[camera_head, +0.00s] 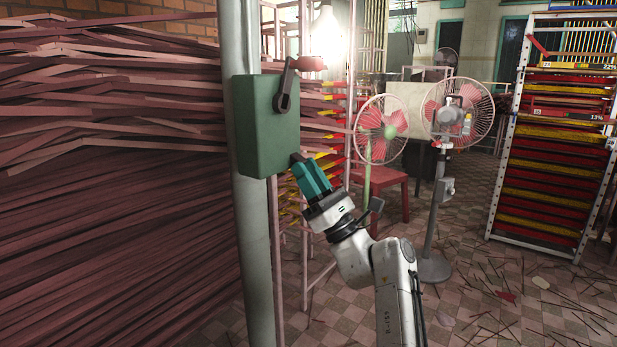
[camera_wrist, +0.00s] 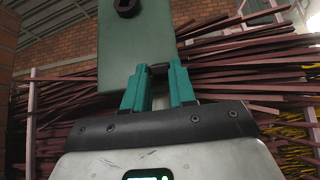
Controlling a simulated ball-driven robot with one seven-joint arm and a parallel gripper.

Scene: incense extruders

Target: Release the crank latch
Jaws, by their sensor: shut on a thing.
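A green box (camera_head: 262,130) is fixed to a grey upright pole. A dark crank (camera_head: 284,90) with a red handle (camera_head: 308,64) is on its face, the arm pointing up. In the wrist view the box (camera_wrist: 118,60) is straight ahead, with the dark crank hub (camera_wrist: 127,6) at the top edge. A small dark latch piece (camera_head: 295,157) juts from the box's lower edge. My gripper (camera_head: 303,168) is at that lower edge, its teal fingers shut on the dark latch (camera_wrist: 158,69), which shows between the fingertips. The latch's inner end is hidden.
The grey pole (camera_head: 250,220) runs down behind the box. Stacked dark red sticks (camera_head: 110,200) fill the left. Pink-bladed fans (camera_head: 382,130), a red stool (camera_head: 390,190) and a tall rack (camera_head: 555,150) stand behind and to the right. Loose sticks litter the tiled floor (camera_head: 480,270).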

